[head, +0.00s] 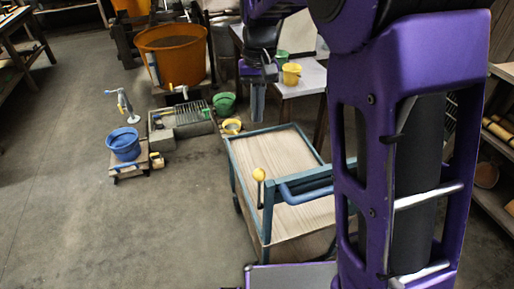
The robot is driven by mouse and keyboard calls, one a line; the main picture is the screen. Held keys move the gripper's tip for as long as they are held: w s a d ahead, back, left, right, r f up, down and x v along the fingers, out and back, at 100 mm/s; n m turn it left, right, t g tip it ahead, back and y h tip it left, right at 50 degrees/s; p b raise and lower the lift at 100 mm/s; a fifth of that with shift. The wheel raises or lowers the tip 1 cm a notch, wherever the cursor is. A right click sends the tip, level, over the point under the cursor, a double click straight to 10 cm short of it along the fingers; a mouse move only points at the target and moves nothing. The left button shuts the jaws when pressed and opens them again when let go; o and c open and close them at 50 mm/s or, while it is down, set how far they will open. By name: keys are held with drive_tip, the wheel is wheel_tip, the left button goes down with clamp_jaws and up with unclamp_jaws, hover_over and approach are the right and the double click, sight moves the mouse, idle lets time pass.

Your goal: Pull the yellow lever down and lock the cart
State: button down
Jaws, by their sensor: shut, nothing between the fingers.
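The cart (238,172) has a blue-green frame and a pale wooden top. It stands in the middle of the head view, on the floor just ahead of my body. The yellow lever (259,175) is a yellow knob on a thin stalk at the cart's near left corner, and it stands upright. A blue handle bar (300,188) runs along the cart's near side, partly hidden by my purple column. My gripper (257,118) hangs pointing down, above the cart's far left corner in the picture. It is shut and empty, and apart from the lever.
A large orange tub (172,55) stands at the back. A blue bucket (123,143) sits on a low stand at left. A shelf (492,205) is at right. The floor left of the cart is clear.

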drive_tip(key=s+f+b, duration=0.1)
drive_tip(key=s+f, duration=0.3)
drive_tip(key=f, duration=0.6)
drive_tip(key=shift+s+f, duration=0.25)
drive_tip(key=shift+f, duration=0.1)
